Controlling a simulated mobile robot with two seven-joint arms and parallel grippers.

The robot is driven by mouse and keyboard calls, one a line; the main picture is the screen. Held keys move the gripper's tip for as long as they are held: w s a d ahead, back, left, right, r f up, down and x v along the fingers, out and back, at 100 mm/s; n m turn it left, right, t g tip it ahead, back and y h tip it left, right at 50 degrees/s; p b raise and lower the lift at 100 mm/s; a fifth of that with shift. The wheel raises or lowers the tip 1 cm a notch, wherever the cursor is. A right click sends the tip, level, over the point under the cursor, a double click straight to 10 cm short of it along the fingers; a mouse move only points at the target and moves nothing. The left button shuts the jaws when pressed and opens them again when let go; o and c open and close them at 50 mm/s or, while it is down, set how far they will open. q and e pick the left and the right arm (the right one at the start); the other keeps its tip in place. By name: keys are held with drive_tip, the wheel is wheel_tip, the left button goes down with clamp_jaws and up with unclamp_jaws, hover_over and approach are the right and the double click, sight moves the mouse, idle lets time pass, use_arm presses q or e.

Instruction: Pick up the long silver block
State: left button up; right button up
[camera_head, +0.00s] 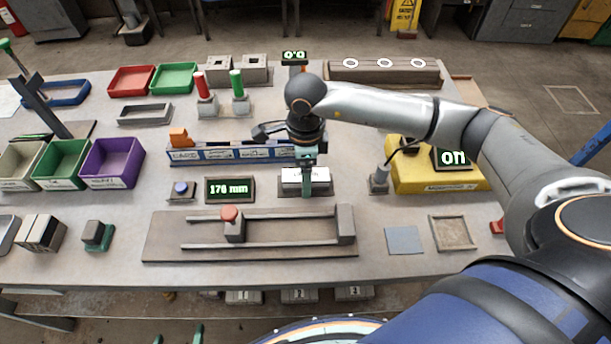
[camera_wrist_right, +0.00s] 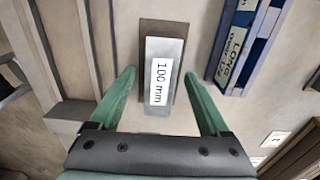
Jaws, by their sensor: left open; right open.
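A silver block (camera_wrist_right: 166,47) with a white "100 mm" label lies on a dark plate in the right wrist view. In the head view the block (camera_head: 293,185) is partly hidden by my right gripper (camera_head: 308,188). In the right wrist view the green fingers of my right gripper (camera_wrist_right: 160,75) are open, one on each side of the block, with gaps between. Only the green fingertips of my left gripper (camera_head: 178,333) show, apart, at the bottom edge of the head view, away from the block. No other block is clearly long and silver.
A blue labelled rack (camera_head: 225,153) stands behind the block. A rail fixture (camera_head: 160,240) lies in front, and a "mm" display (camera_head: 230,190) is to the left. A yellow box (camera_head: 415,180) stands right. Coloured bins (camera_head: 112,165) stand at the left.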

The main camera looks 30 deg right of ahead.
drive_tip(key=shift+f, duration=0.2)
clamp_jaws()
idle(0.6)
drive_tip(key=shift+r, duration=0.15)
idle(0.6)
